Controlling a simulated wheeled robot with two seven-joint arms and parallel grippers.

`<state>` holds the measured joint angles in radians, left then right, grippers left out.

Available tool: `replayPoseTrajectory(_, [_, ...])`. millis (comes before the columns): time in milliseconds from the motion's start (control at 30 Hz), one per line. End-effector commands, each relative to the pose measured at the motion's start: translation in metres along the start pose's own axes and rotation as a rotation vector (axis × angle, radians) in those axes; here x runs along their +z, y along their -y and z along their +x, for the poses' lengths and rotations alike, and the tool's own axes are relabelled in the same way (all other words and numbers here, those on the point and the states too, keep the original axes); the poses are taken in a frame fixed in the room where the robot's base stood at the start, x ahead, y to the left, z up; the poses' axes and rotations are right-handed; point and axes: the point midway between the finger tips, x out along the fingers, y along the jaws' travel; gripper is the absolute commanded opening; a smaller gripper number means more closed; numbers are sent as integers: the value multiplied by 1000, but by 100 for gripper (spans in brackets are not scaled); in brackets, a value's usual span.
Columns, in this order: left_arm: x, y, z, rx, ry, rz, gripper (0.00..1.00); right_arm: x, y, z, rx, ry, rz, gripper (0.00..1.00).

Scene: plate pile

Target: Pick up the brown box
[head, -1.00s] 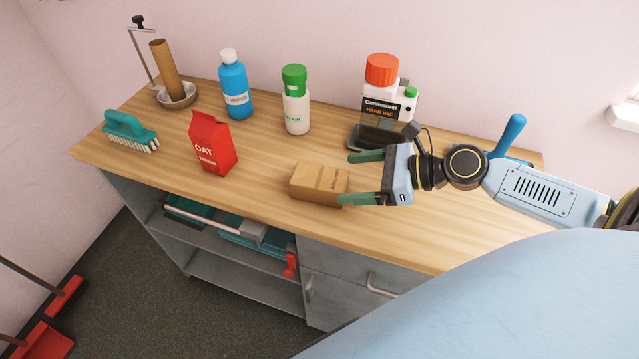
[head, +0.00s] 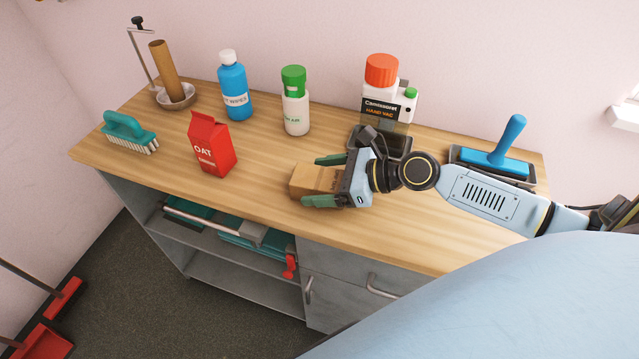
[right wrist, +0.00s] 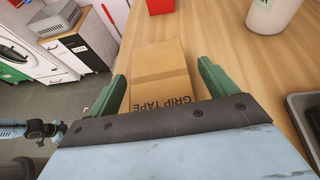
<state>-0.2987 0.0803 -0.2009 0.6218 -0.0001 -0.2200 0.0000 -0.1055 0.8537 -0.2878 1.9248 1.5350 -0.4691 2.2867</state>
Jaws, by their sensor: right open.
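The brown box (head: 305,178) lies on the wooden counter near its front edge. It also shows in the right wrist view (right wrist: 160,65), with "GRIP TAPE" printed on it. My right gripper (head: 325,181) is open, with one green finger on each side of the box. In the right wrist view the fingers (right wrist: 162,90) flank the near part of the box, with a small gap at the right finger. Whether the left finger touches it is hard to tell. The gripper's body hides the box's near end in the head view. My left gripper is not in view.
A red oat carton (head: 211,146) stands left of the box. A white bottle with a green cap (head: 296,112) and a blue bottle (head: 234,88) stand behind. The counter's front edge (head: 240,206) is close to the box.

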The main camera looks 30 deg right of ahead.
Motion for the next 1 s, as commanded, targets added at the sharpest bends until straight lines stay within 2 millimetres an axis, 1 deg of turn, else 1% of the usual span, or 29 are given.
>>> replayPoseTrajectory(100, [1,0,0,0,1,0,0,0,0,0,0,0,0,85])
replayPoseTrajectory(133, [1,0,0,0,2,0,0,0,0,0,0,0,0,82])
replayPoseTrajectory(400, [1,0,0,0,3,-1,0,0,0,0,0,0,0,47])
replayPoseTrajectory(467, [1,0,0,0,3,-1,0,0,0,0,0,0,0,39])
replayPoseTrajectory(500, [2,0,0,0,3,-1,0,0,0,0,0,1,0,37])
replayPoseTrajectory(667, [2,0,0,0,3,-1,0,0,0,0,0,1,0,37])
replayPoseTrajectory(767, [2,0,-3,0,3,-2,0,5,0,-2,0,1,0,37])
replayPoseTrajectory(867, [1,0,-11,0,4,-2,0,19,0,-8,1,2,-2,37])
replayPoseTrajectory(1000, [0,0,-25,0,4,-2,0,47,0,-20,0,2,-4,37])
